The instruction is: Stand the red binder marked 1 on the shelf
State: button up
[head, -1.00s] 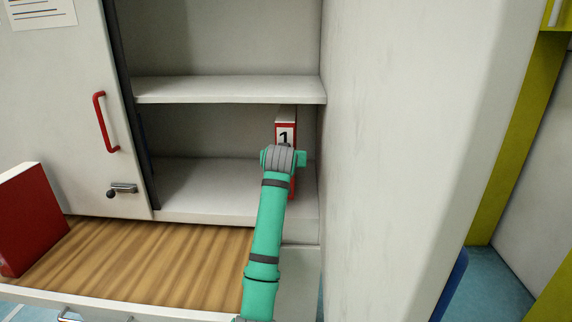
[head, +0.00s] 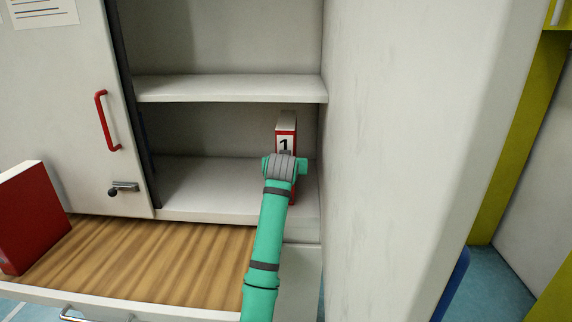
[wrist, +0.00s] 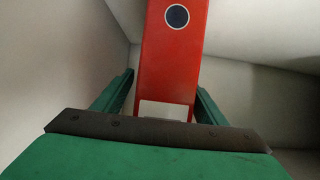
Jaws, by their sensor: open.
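The red binder marked 1 (head: 286,127) stands upright on the lower shelf (head: 200,190) of the cabinet, near its right wall. Its white label with the 1 faces out. In the wrist view the red binder (wrist: 172,62) rises between the two green fingers of my gripper (wrist: 165,95). The fingers are open, one on each side, with gaps visible between them and the binder. In the head view my wrist and arm hide the gripper and the binder's lower part.
A sliding door (head: 60,120) with a red handle (head: 107,120) covers the cabinet's left part. Another red binder (head: 32,218) stands at the left on the wooden surface (head: 150,255) in front. An upper shelf board (head: 230,88) lies above the binder. The cabinet's right side wall is close.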

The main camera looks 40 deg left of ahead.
jog(key=v, duration=1.2)
jog(key=shift+a, duration=0.1)
